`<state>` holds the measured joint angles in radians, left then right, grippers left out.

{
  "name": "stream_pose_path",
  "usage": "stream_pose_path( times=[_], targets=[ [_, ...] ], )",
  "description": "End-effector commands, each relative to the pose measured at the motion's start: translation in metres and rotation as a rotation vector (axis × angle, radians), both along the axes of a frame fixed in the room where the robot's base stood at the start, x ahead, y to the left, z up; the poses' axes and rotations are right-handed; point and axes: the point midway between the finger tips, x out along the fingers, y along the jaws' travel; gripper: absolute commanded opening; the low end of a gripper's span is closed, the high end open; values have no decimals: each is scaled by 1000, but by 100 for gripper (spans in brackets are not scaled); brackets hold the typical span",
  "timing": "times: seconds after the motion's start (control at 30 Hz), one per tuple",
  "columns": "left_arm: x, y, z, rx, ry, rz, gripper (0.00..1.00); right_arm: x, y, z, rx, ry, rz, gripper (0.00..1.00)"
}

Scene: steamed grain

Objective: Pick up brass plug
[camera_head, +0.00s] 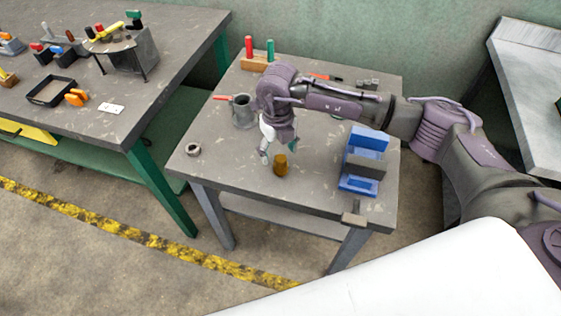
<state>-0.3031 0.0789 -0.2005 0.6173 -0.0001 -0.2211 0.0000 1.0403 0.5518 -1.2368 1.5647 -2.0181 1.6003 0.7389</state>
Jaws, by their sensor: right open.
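The brass plug (281,166) is a small gold-brown cylinder standing upright on the grey worktable (225,172), near its front middle. My right arm reaches in from the right over the table. My right gripper (267,152) points down just to the left of the plug and a little behind it in the picture. It is open, and I see nothing between its fingers. Whether a finger touches the plug I cannot tell. My left gripper is not in the picture.
Blue blocks (364,162) stand right of the plug. A grey mug (243,111) and a metal ring (193,149) are to the left. A wooden stand (258,63) with red and green pegs is at the back. A small block (353,219) sits at the front right corner.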

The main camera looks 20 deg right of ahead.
Motion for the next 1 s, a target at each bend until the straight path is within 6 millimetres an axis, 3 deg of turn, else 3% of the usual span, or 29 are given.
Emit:
stream_pose_path(
  times=[0.13, 0.4, 0.67, 1.0],
  targets=[
    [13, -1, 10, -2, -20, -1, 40, -4, -2, -13, -1, 5, -1, 71],
    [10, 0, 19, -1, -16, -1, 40, -6, -4, -49, 1, 2, -1, 71],
    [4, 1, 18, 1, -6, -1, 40, -5, -4, -53, 1, 1, 0, 71],
    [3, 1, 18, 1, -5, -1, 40, -5, -4, -53, 1, 1, 0, 16]
  ],
)
